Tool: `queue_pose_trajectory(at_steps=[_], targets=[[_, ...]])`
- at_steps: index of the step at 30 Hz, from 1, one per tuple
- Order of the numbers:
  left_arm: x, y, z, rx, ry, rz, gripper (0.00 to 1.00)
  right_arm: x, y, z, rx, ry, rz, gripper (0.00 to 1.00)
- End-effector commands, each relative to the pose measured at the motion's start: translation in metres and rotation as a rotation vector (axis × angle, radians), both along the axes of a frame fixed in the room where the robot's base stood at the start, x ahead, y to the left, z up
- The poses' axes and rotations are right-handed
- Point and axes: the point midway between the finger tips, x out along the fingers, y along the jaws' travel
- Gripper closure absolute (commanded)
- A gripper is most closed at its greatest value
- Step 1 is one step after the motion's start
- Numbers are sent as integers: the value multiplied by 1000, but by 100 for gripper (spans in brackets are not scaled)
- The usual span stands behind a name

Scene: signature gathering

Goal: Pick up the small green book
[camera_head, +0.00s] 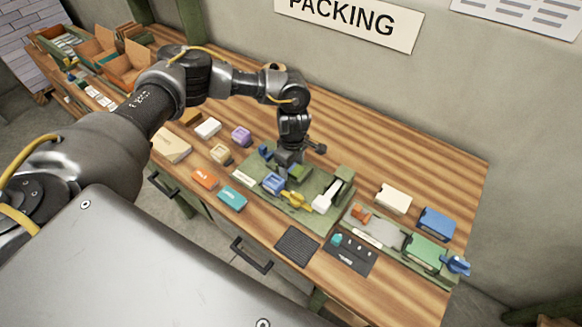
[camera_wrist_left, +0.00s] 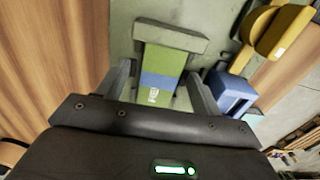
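The small green book (camera_wrist_left: 168,60) has a blue band across it and lies in a green holder in the left wrist view. A small green shape beside my gripper in the head view, likely the same book (camera_head: 299,173), is partly hidden by the gripper. My left gripper (camera_head: 287,166) points down over the green tray (camera_head: 322,223). In the left wrist view its two fingers (camera_wrist_left: 160,84) are apart, one on each side of the book, with gaps visible. My right gripper is in neither view.
A blue block (camera_wrist_left: 232,93) and a yellow part (camera_wrist_left: 283,30) sit close to the right finger in the wrist view. A white box (camera_head: 394,198) and a blue box (camera_head: 437,223) stand right.

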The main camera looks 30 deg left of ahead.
Motion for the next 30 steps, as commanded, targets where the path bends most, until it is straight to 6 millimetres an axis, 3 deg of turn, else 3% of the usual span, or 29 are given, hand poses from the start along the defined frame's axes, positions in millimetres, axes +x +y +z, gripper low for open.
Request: queue_pose_trajectory(at_steps=[1, 11, 22, 28, 30], targets=[[0, 0, 0, 0, 0, 0, 39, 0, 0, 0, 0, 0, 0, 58], [0, 0, 0, 0, 0, 0, 82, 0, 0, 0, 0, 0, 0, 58], [0, 0, 7, -1, -1, 0, 82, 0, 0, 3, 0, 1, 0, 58], [1, -1, 33, -2, -2, 0, 82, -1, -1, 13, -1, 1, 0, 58], [-7, -2, 47, -1, 2, -3, 82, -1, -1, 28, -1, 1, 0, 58]])
